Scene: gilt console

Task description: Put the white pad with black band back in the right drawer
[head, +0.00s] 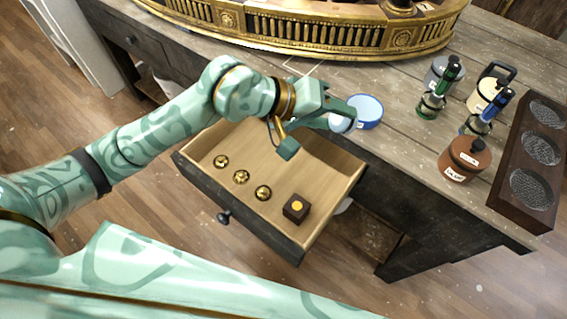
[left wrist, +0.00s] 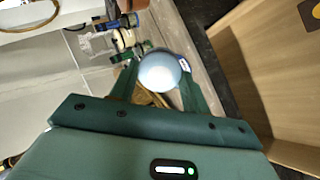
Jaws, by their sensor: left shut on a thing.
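My left gripper (head: 338,116) is shut on a pale, whitish round thing (head: 340,124), which I take to be the white pad. It also shows between the fingers in the left wrist view (left wrist: 160,70). No black band can be made out on it, and the fingers hide part of it. The gripper holds it by the console's front edge, beyond the drawer's back right part. The open drawer (head: 245,215) is pulled out below the arm. My right gripper is not in view.
A blue round container (head: 368,108) is close beside the held thing. Labelled jars, such as a brown one (head: 462,160), stand to the right.

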